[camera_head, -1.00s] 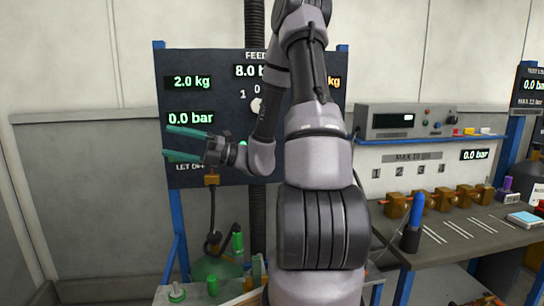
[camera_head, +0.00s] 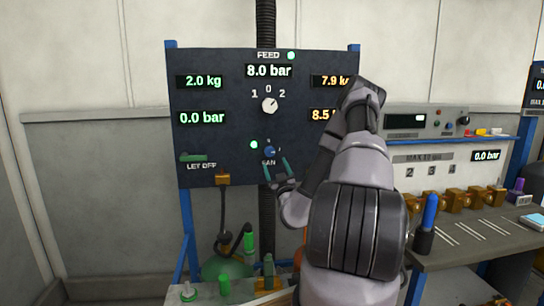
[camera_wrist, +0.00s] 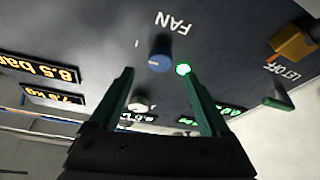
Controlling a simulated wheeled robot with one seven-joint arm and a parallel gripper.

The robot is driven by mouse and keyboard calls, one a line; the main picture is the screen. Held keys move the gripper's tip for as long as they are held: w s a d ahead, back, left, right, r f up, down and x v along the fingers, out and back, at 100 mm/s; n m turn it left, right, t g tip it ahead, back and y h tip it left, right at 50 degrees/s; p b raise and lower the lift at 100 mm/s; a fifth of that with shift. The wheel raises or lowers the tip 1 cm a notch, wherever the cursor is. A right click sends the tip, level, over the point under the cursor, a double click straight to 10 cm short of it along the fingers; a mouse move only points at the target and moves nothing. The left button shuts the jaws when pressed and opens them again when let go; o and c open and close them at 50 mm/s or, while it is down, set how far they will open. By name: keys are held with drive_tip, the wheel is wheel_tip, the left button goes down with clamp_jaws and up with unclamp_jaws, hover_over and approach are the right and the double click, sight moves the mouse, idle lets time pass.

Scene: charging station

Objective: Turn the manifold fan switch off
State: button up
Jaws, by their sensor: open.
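The fan switch (camera_head: 269,151) is a small blue knob on the dark panel, above the label FAN. A green lamp (camera_head: 254,145) is lit beside it. In the wrist view the blue knob (camera_wrist: 160,60) shows upside down, with the lit green lamp (camera_wrist: 183,69) next to it. My gripper (camera_head: 277,167) is open and empty, with green fingers pointing at the panel just below and right of the knob. In the wrist view the fingertips of my gripper (camera_wrist: 160,72) straddle the knob in the picture; whether they touch the panel I cannot tell.
The white feed selector (camera_head: 269,105) sits above the fan knob. The green let-off lever (camera_head: 194,157) is at the panel's lower left, with a brass fitting (camera_head: 222,179) beside it. Green-capped bottles stand below. A workbench (camera_head: 455,262) is on the right.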

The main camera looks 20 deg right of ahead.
sight(270, 154)
drive_tip(key=x, duration=0.7)
drive_tip(key=shift+w, duration=0.15)
clamp_jaws()
